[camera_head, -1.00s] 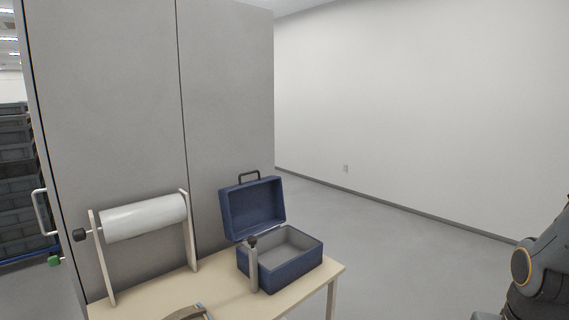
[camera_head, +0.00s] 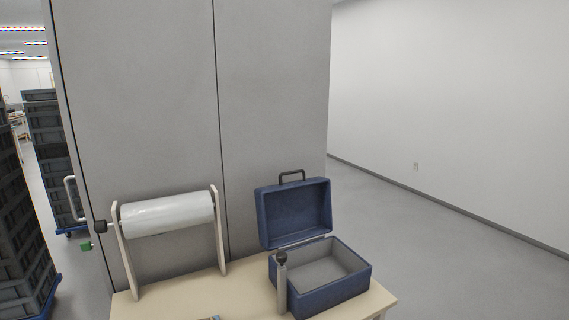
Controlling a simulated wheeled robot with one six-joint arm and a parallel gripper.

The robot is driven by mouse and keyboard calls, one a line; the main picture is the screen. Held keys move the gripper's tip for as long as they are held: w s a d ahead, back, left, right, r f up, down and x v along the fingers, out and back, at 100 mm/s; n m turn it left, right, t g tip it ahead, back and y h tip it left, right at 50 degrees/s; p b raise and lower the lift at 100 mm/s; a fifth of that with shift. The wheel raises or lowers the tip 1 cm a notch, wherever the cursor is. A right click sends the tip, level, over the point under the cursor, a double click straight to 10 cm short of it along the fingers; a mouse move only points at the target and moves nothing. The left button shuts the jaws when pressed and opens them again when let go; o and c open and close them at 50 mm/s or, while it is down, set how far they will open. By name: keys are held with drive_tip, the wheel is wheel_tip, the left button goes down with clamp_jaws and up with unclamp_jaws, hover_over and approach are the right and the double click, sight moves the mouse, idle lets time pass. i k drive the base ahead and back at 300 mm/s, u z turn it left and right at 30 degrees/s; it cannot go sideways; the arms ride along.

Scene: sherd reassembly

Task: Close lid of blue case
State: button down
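The blue case (camera_head: 331,290) sits on the right part of a light wooden table. Its lid (camera_head: 294,212) stands open, tilted up at the back, with a dark handle (camera_head: 292,175) on its top edge. The grey inside looks empty. A grey post with a dark knob (camera_head: 282,275) stands upright at the case's front left and hides part of it. My gripper is not in view.
A roll of clear film (camera_head: 167,214) on a stand is at the left of the table (camera_head: 242,290). A tall grey cabinet (camera_head: 140,100) rises behind. Stacked grey crates (camera_head: 20,225) stand at far left. Open floor (camera_head: 440,260) lies to the right.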

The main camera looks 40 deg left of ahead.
sight(289, 212)
drive_tip(key=u, duration=0.45)
drive_tip(key=i, duration=0.6)
drive_tip(key=u, duration=0.65)
